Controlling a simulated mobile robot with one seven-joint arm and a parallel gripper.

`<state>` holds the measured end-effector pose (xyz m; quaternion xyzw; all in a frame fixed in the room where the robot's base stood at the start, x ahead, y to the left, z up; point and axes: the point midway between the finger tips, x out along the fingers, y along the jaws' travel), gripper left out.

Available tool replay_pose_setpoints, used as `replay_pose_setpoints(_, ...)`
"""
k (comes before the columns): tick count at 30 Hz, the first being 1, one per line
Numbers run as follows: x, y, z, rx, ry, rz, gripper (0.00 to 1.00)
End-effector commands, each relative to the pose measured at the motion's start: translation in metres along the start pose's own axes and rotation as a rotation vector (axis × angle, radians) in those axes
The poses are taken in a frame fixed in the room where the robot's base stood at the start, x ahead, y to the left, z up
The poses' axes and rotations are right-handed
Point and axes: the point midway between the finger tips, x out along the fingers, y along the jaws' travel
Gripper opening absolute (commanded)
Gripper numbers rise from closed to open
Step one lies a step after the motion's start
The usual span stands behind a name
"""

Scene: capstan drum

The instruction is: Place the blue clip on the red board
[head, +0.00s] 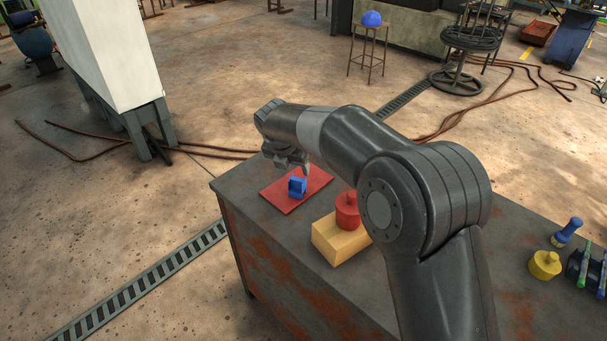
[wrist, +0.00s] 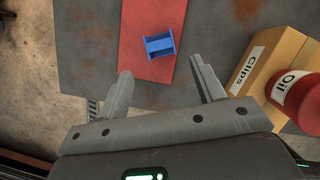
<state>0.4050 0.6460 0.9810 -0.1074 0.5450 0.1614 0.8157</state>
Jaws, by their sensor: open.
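The blue clip (head: 297,187) rests on the red board (head: 279,201), which lies flat near the left end of the worktable. In the wrist view the clip (wrist: 160,46) sits on the red board (wrist: 139,78) ahead of the fingertips and apart from them. My gripper (wrist: 162,80) is open and empty, with its two fingers spread. In the head view my arm reaches over the table, and the gripper is beside and above the clip, partly hidden by my wrist.
A yellow box (head: 337,243) labelled "Clips" in the wrist view stands right of the board, with a red oil can (head: 347,212) by it. A yellow weight-like object (head: 545,265), a blue object (head: 567,232) and a dark holder (head: 582,268) stand at the table's right end. The table's middle front (head: 300,265) is clear.

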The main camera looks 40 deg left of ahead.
Motion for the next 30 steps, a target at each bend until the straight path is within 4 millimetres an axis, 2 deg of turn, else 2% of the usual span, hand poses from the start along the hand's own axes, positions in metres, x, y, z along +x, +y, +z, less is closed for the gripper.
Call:
replay_pose_setpoints(9,-0.004,-0.002,0.001,0.007,0.0,-0.001,0.62)
replay_pose_setpoints(11,-0.009,-0.01,0.005,0.035,-0.003,-0.003,0.62)
replay_pose_setpoints(13,-0.018,-0.029,0.013,0.106,-0.006,-0.009,0.62)
replay_pose_setpoints(14,-0.024,-0.041,0.018,0.15,-0.009,-0.012,0.62)
replay_pose_setpoints(17,-0.049,-0.093,0.033,0.349,-0.018,-0.028,0.62)
replay_pose_setpoints(21,-0.088,-0.177,0.044,0.687,-0.036,-0.05,0.62)
replay_pose_setpoints(26,-0.132,-0.269,0.036,1.078,-0.064,-0.07,0.62)
replay_pose_setpoints(30,-0.167,-0.343,0.015,1.425,-0.095,-0.079,0.62)
